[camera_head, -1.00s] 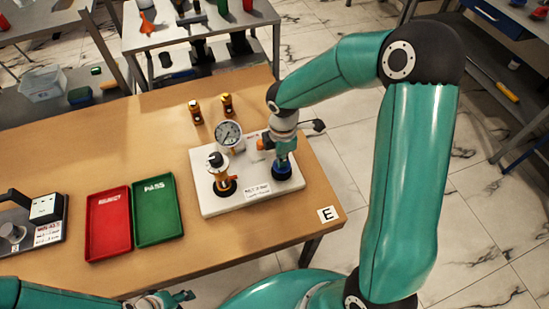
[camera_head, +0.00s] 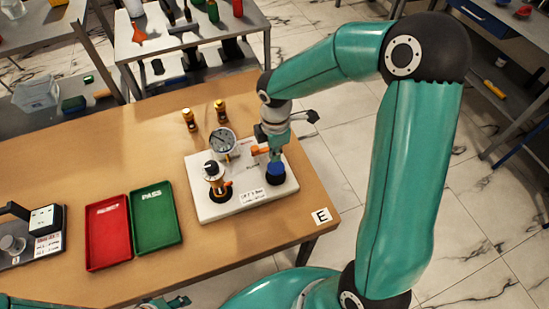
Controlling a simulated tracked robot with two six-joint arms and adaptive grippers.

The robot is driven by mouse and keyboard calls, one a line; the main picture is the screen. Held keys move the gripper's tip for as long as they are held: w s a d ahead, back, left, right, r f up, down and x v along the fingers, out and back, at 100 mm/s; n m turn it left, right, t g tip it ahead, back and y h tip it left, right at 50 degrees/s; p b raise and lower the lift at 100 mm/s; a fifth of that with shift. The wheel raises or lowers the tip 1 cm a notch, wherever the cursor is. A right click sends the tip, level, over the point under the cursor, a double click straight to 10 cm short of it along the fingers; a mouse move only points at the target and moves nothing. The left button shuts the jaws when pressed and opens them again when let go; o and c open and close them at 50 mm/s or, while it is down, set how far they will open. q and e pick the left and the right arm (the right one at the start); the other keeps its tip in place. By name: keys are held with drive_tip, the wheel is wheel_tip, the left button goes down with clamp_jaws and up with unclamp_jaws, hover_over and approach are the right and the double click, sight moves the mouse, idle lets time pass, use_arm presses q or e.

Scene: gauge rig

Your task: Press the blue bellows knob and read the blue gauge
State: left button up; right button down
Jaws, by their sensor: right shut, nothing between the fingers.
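The blue bellows knob (camera_head: 276,169) stands on a dark round base at the right of a white rig block (camera_head: 225,208) on the table. My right gripper (camera_head: 275,155) is shut and empty, pointing down just above the knob; I cannot tell whether its tips touch it. One round white gauge (camera_head: 222,140) stands at the back of the block. Its reading is too small to make out, and no blue shows clearly on it. My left gripper (camera_head: 178,302) is partly in view at the bottom edge, and its jaws are unclear.
A black-topped post (camera_head: 213,172) stands left of the knob, and an orange part (camera_head: 260,151) is beside my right gripper. Two brass fittings (camera_head: 190,119) stand behind. A red tray (camera_head: 108,234) and green tray (camera_head: 155,218) lie left. A label E marks the table's right corner.

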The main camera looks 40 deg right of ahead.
sight(275, 167)
wheel_tip(275, 167, up, 8)
drive_tip(key=shift+f, duration=0.15)
idle(0.9)
